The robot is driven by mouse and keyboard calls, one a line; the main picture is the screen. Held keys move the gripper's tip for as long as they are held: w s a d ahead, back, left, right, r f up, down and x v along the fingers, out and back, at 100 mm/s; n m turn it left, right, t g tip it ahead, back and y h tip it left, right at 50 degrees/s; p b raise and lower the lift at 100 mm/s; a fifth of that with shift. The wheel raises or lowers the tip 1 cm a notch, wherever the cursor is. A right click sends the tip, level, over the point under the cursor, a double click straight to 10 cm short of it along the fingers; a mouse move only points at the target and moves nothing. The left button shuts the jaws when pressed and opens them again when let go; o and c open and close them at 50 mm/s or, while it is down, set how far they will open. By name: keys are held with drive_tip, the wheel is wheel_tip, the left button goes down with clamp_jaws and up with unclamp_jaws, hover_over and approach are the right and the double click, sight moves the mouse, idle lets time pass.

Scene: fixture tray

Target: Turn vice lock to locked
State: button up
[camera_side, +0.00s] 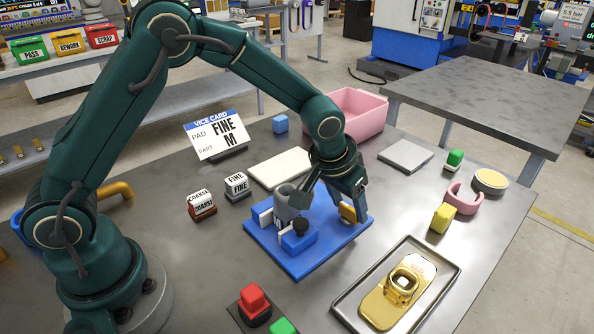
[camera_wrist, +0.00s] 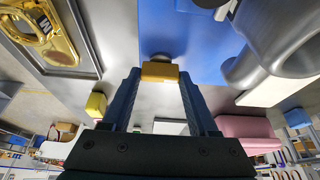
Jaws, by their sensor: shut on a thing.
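The vice stands on a blue base plate (camera_side: 296,262) in the middle of the table. The yellow vice lock (camera_side: 348,214) is at the right end of the blue plate. My gripper (camera_side: 354,206) is over that end, pointing down. In the wrist view the yellow lock (camera_wrist: 160,71) sits between my fingertips, and my gripper (camera_wrist: 160,80) is shut on it. The fingers partly hide the lock in the side view, and its locked or unlocked marking is not readable.
A metal tray (camera_side: 447,262) with a gold part (camera_side: 398,291) lies at the front right. A pink bin (camera_side: 357,112) stands behind. A red button (camera_side: 252,299) is in front.

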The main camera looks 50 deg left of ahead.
drive_tip(key=o, duration=1.4)
drive_tip(key=shift+r, duration=0.1)
drive_tip(key=shift+v, duration=2.5)
